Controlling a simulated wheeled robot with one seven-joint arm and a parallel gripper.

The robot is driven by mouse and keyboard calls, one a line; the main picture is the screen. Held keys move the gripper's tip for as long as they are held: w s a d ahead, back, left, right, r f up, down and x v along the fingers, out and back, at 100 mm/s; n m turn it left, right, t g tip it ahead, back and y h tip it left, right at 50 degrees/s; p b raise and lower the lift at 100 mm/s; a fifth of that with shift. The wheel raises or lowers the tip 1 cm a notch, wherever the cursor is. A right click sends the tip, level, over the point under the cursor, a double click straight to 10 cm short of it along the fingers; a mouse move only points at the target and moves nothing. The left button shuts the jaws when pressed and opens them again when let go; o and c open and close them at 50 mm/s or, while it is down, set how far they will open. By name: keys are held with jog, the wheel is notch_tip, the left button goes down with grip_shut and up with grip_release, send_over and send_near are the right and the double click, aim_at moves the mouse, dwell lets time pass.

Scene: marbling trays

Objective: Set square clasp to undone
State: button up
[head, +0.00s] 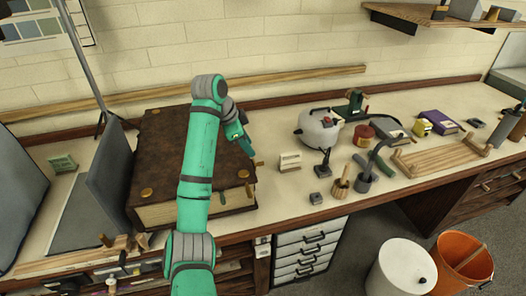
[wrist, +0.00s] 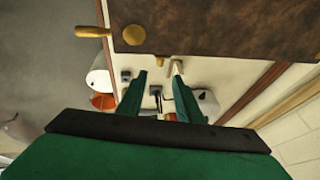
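A large brown leather-covered book (head: 165,150) lies on the bench, with round brass bosses at its cover corners. A small brass clasp piece (head: 249,191) sticks up at its right front edge, and another brass piece (head: 257,162) shows farther back. I cannot tell which is the square clasp. In the wrist view the book (wrist: 220,25) fills the top, with a brass peg-like piece (wrist: 92,31) jutting from its edge. My gripper (head: 247,149) is above the book's right back edge; in the wrist view its fingers (wrist: 160,80) are apart with nothing held between them.
A small cream block (head: 290,161) stands on the bench right of the book. A grey panel (head: 110,180) stands left of the book.

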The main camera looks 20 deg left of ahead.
aim_at(258, 163)
jog(key=x, duration=1)
jog(key=shift+w+d+f, duration=0.1)
jog(key=shift+w+f, duration=0.1)
jog(key=shift+f, duration=0.1)
grip_shut()
